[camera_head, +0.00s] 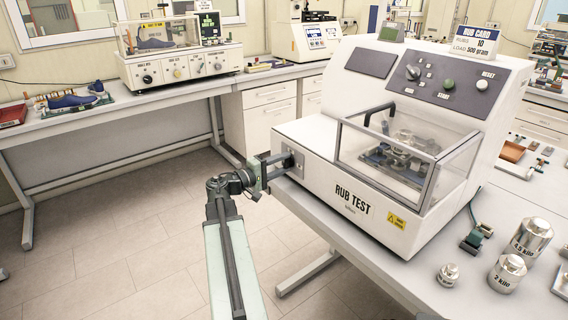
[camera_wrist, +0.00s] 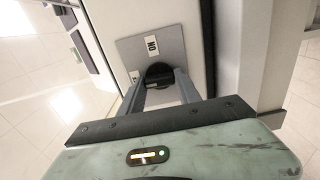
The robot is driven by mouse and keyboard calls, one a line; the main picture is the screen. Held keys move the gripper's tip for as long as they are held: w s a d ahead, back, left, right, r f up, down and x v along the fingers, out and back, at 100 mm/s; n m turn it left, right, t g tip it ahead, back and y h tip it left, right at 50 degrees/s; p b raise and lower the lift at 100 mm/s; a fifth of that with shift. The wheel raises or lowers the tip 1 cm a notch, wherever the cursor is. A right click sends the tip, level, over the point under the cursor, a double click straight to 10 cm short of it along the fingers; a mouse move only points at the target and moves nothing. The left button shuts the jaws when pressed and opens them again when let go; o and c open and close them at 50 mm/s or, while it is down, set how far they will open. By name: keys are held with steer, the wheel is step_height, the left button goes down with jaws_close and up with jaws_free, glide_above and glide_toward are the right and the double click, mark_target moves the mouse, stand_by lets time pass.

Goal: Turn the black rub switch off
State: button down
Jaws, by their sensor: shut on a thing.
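The black rub switch (camera_wrist: 160,74) is a round black knob on a grey plate (camera_wrist: 133,50) on the side of the rub test machine. A white label reading "ON" sits beside the knob, and a second label is partly hidden by a finger. My gripper (camera_wrist: 163,88) is shut on the knob, with one grey finger on each side. In the head view my gripper (camera_head: 279,164) reaches the left side of the white rub test machine (camera_head: 300,134), where the plate shows and the knob is hidden by the fingers.
The machine stands on a table with metal weights (camera_head: 507,273) at the front right. A clear guard (camera_head: 430,165) covers its front. Another bench (camera_head: 110,120) runs along the back wall. The floor left of the machine is clear.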

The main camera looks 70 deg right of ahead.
steer(key=shift+f, duration=0.1)
stand_by(0.4)
steer(key=c, duration=0.9)
jaws_free()
steer(key=shift+a, duration=0.1)
steer(key=v, duration=0.7)
steer(key=shift+w+a, duration=0.25)
steer(key=shift+a, duration=0.05)
